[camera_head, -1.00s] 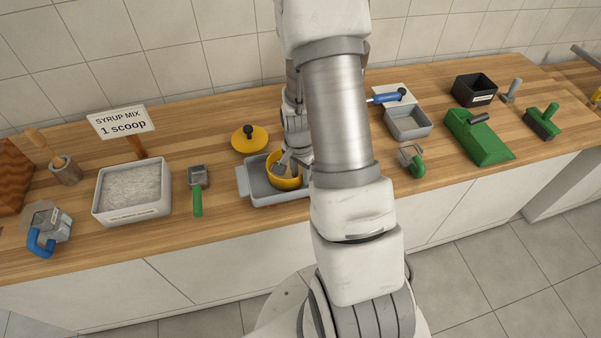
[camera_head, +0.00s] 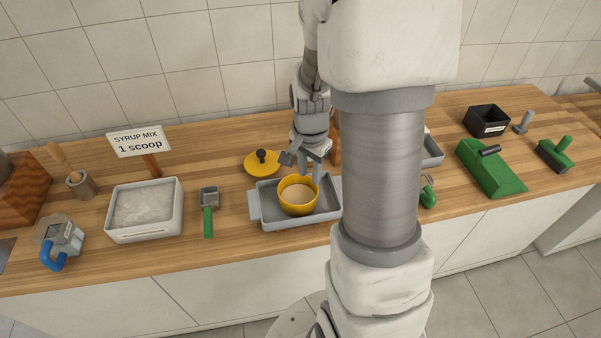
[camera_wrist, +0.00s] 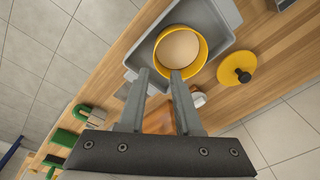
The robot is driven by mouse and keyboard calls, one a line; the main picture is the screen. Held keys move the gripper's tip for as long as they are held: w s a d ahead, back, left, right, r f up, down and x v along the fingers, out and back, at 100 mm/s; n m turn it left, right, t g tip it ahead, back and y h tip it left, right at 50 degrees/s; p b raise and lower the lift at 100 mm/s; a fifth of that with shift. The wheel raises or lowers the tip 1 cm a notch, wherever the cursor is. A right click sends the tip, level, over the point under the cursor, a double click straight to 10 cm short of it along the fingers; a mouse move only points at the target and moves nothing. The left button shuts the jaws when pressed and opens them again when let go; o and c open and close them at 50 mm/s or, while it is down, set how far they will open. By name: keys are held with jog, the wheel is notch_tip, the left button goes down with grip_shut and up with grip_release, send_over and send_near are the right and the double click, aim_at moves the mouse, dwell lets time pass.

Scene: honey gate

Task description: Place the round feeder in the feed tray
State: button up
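The round feeder, a yellow round pot with a tan inside (camera_head: 297,196), sits upright in the grey feed tray (camera_head: 262,222). The wrist view also shows the feeder (camera_wrist: 181,52) inside the tray (camera_wrist: 226,14). My gripper (camera_head: 304,165) is above the back rim of the feeder. In the wrist view, my gripper (camera_wrist: 161,74) has its two fingers apart with nothing between them, and the tips appear near the feeder's rim. A yellow lid with a black knob (camera_head: 262,165) lies on the counter behind the tray; it also shows in the wrist view (camera_wrist: 236,70).
Left of the tray are a green-handled scoop (camera_head: 208,208), a white tub of pale powder (camera_head: 144,205) and a syrup mix sign (camera_head: 139,141). To the right are a green dustpan (camera_head: 490,168), a brush (camera_head: 554,154) and a black box (camera_head: 486,121). My arm hides part of the counter.

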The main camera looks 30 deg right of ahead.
jog(key=s+a+r+n+t, duration=0.2)
jog(key=s+a+r+n, duration=0.4)
jog(key=r, duration=0.4)
jog(key=s+a+r+n+t, duration=0.2)
jog(key=s+a+r+n, duration=0.4)
jog(key=r, duration=0.4)
jog(key=shift+s+a+r+n+y, duration=0.15)
jog(key=shift+s+a+n+y, duration=0.25)
jog(key=shift+s+n, duration=0.25)
